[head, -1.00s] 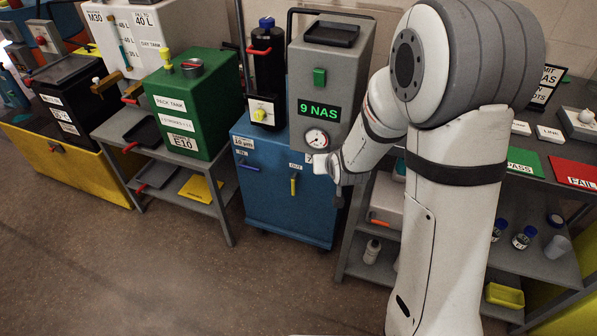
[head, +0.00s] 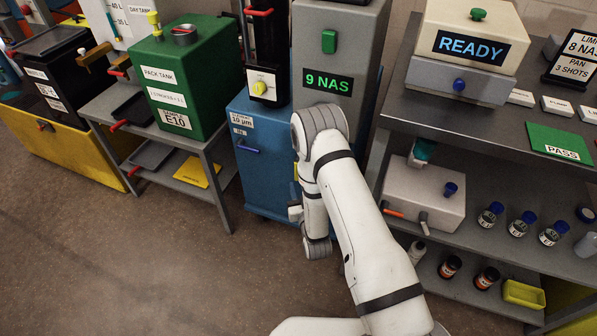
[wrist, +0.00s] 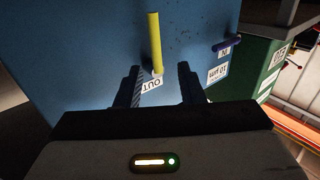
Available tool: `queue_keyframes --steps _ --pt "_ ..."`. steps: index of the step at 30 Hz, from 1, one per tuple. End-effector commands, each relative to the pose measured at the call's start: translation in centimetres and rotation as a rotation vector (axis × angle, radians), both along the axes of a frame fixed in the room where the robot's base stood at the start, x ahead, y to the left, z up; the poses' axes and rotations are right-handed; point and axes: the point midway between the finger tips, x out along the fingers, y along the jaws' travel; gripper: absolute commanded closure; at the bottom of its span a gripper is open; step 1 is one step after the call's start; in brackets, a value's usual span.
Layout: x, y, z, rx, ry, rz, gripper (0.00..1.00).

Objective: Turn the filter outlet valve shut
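The filter outlet valve is a yellow lever (wrist: 155,42) on the front of the blue filter cabinet (wrist: 85,45), beside a label reading OUT. The lever stands upright. In the head view only a sliver of it (head: 297,170) shows past my arm. My gripper (wrist: 159,72) is open and empty, its two dark fingers pointing at the cabinet face. In the wrist view the lever's near end lies between the fingertips, nearer the left one; I cannot tell how deep it is. No contact shows. In the head view my arm mostly hides the gripper.
A blue inlet lever (head: 247,147) lies level on the same cabinet, next to an IN label. The green pack tank (head: 180,85) on its grey stand is to the left. A grey bench (head: 480,130) with bottles and a READY unit (head: 470,45) is close on the right. Floor in front is open.

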Motion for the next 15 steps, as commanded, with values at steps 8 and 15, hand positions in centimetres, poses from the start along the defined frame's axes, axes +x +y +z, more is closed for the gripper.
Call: queue_keyframes --steps 8,15 --pt "4.6 0.3 0.1 0.002 -0.003 -0.016 0.65" --pt "6.9 0.5 0.1 0.001 0.000 -0.021 0.65"
